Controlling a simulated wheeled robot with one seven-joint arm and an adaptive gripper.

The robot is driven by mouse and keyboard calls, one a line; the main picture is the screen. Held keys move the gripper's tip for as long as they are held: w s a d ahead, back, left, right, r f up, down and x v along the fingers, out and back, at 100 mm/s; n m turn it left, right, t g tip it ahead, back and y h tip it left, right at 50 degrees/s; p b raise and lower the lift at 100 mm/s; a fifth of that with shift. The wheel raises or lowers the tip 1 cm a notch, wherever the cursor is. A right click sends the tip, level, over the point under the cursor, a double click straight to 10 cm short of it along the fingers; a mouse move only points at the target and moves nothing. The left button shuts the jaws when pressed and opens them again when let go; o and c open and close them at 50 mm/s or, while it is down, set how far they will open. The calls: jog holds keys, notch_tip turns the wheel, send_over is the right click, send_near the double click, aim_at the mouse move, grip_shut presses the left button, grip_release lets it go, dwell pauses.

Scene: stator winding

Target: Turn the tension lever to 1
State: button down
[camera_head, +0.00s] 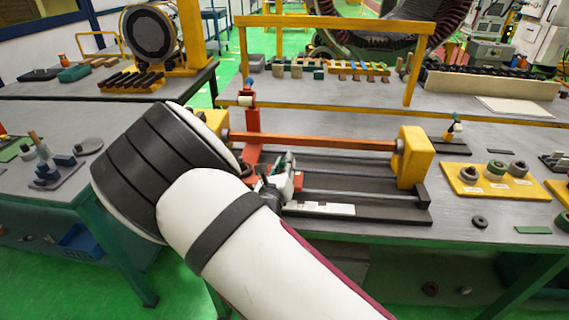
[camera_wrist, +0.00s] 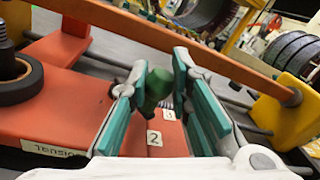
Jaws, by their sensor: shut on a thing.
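The tension lever shows in the wrist view as a dark green knob (camera_wrist: 156,84) standing above an orange-red block (camera_wrist: 75,110). My gripper (camera_wrist: 161,66) has its teal-padded fingers on either side of the knob and is shut on it. In the head view my gripper (camera_head: 277,183) is at the red carriage, and the lever is hidden.
An orange bar (camera_head: 315,142) spans above the carriage to a yellow end block (camera_head: 411,157). Dark rails (camera_head: 360,180) run beneath. A black wheel (camera_wrist: 18,80) sits on the block at left. A yellow tray (camera_head: 490,182) with round parts stands to the right.

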jog(key=m+h, duration=0.1)
jog(key=h, duration=0.1)
jog(key=a+m+g+h+b, duration=0.1)
jog(key=m+h, duration=0.1)
jog(key=m+g+h+b, duration=0.1)
jog(key=h, duration=0.1)
jog(key=shift+s+a+f+m, duration=0.2)
jog(key=shift+a+m, duration=0.1)
jog(key=shift+a, duration=0.1)
jog(key=m+g+h+b, duration=0.2)
jog(key=h, duration=0.1)
jog(key=shift+s+a, duration=0.1)
jog(key=shift+a, duration=0.2)
jog(key=shift+a+r+m+g+h+b, duration=0.2)
jog(key=shift+m+g+h+b, duration=0.4)
jog(key=shift+g+h+b, duration=0.25)
jog(key=c, duration=1.4)
grip_release()
jog(key=shift+c, duration=0.2)
jog(key=shift+s, duration=0.15)
jog(key=v, duration=1.2)
